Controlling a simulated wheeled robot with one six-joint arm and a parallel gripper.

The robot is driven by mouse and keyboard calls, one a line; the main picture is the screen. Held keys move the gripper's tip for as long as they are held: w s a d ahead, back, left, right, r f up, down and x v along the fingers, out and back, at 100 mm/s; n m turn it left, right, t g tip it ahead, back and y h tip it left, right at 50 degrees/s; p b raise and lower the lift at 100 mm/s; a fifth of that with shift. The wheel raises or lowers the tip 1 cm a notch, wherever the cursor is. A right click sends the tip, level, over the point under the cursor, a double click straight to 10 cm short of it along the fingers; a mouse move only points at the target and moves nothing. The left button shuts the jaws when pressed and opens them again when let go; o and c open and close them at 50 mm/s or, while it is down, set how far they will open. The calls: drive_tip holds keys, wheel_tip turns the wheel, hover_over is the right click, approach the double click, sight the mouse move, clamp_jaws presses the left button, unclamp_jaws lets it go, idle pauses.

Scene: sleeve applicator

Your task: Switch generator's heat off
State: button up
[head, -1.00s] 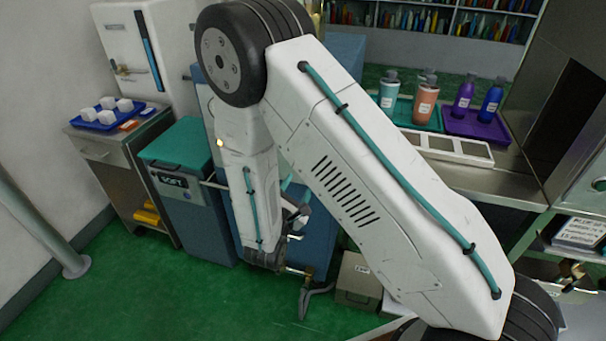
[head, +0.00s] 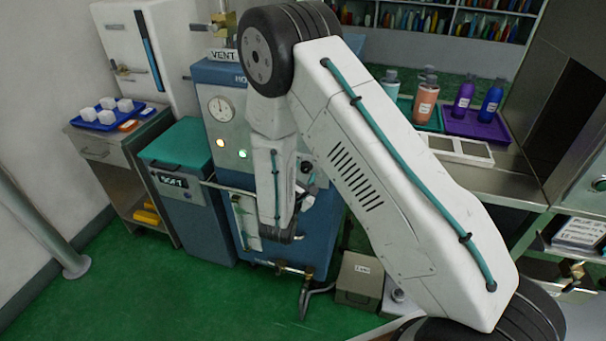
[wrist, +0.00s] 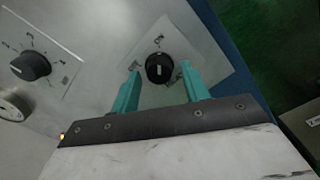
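The generator (head: 222,132) is a blue cabinet with a round gauge and two small lit lamps, partly hidden behind my arm in the head view. A white pointer line on this switch stands roughly upright in the picture. In the head view the fingers are hidden.
A second black dial (wrist: 30,66) with a numbered scale sits left on the panel. In the head view, a teal-lidded bin (head: 178,150) stands left of the generator and a small box (head: 359,279) on the floor to its right. Green floor in front is clear.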

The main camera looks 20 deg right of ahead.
drive_tip(key=c, duration=0.7)
drive_tip(key=shift+c, duration=0.2)
drive_tip(key=shift+n, duration=0.4)
drive_tip(key=n, duration=0.8)
drive_tip(key=shift+d, duration=0.1)
drive_tip(key=n, duration=0.5)
drive_tip(key=shift+s+n, duration=0.1)
drive_tip(key=shift+n, duration=1.9)
